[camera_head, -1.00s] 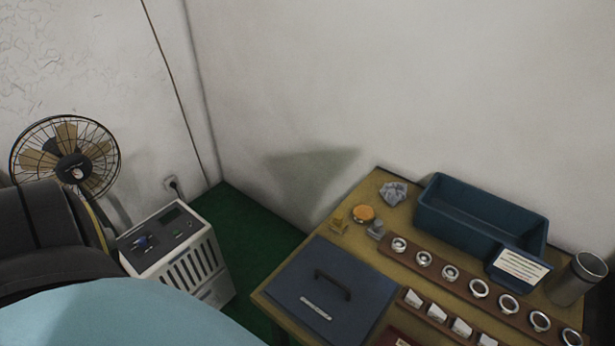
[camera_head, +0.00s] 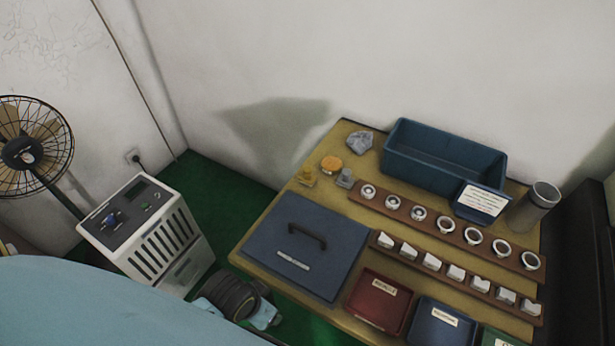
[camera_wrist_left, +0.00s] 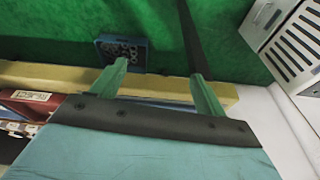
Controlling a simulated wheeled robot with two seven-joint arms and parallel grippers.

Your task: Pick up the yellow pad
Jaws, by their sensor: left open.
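A round orange-yellow pad (camera_head: 331,163) lies on the back left part of the table, beside a smaller yellow piece (camera_head: 306,176). I cannot tell for certain which is the yellow pad. My left gripper (camera_wrist_left: 158,68) shows in the left wrist view with its two green fingers apart and nothing between them. It is over the green floor by the table's edge, away from both yellow things, which are not in that view. My right gripper is not in view.
The table (camera_head: 262,252) holds a blue lidded case (camera_head: 320,240), a grey crumpled lump (camera_head: 359,142), a small grey piece (camera_head: 345,178), a blue bin (camera_head: 440,160), a metal cup (camera_head: 533,207) and rows of rings. A white unit (camera_head: 150,235) stands left on the floor.

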